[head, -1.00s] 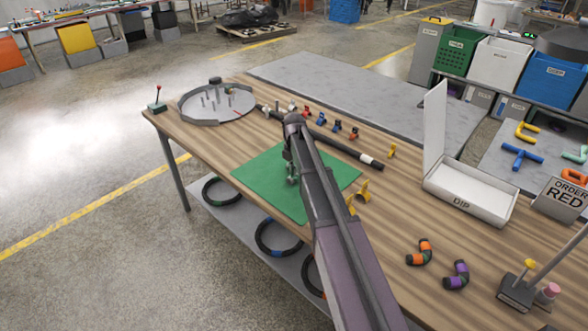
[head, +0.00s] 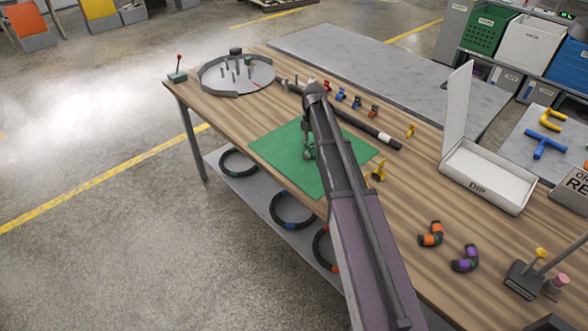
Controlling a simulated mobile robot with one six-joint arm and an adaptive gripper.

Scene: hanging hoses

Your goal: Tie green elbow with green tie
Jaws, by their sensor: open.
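My arm reaches across the wooden table, and my gripper (head: 308,146) is at its far end, over the green mat (head: 270,148). The gripper is small in the head view and partly covered by my own arm; its fingers look dark and greenish against the mat. I cannot make out a green elbow or a green tie; either may be hidden by the arm or blend with the mat. Two other elbows lie at the right front, one black with orange ends (head: 431,234) and one with purple ends (head: 466,258).
A white box marked DIP (head: 487,177) with a raised lid stands at the right. A round grey tray with pegs (head: 237,75) is at the far left. Small coloured clips (head: 356,103) and a black hose (head: 372,132) lie behind the mat. Black hose rings (head: 292,208) rest on the lower shelf.

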